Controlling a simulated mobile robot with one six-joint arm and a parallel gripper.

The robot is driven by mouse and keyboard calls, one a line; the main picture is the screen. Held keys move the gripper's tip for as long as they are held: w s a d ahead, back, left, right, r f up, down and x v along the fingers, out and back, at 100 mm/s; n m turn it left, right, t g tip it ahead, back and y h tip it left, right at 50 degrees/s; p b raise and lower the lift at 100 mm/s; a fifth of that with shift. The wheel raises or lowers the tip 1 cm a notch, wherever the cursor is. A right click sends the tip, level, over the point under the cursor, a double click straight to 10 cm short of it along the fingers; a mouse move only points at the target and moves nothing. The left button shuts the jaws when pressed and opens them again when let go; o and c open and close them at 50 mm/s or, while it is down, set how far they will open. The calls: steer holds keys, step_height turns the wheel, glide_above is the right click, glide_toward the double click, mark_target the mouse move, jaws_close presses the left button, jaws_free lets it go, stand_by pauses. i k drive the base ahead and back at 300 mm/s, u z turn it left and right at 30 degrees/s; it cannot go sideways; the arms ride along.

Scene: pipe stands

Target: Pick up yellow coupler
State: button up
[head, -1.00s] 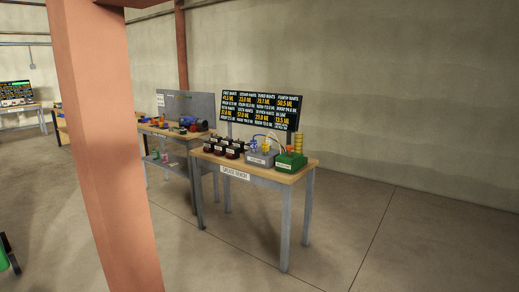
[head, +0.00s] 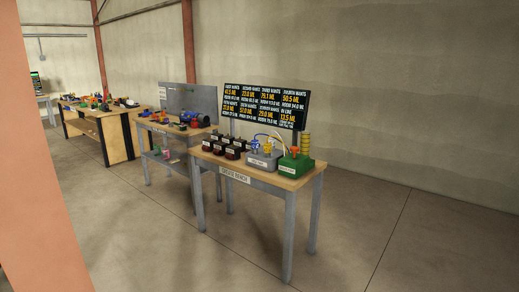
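I cannot pick out a yellow coupler for certain at this distance. On the near workbench (head: 305,179), a small yellow part (head: 267,148) sits on a grey box (head: 264,160). A ribbed yellow column (head: 306,144) stands behind a green box (head: 296,165) at the bench's right end. An orange-red part sits on top of the green box. My gripper is not in view.
An orange pillar (head: 40,190) stands close on the left. A second bench with a grey back panel (head: 188,102) and a farther bench (head: 100,110) stand behind. A dark display (head: 266,106) rises over the near bench. Floor (head: 400,240) at right is clear.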

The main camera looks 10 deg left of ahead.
mark_target(267, 147)
steer(key=u, duration=0.35)
steer(key=i, duration=1.15)
steer(key=u, duration=1.65)
steer(key=k, duration=0.1)
steer(key=z, duration=2.65)
steer(key=i, duration=1.35)
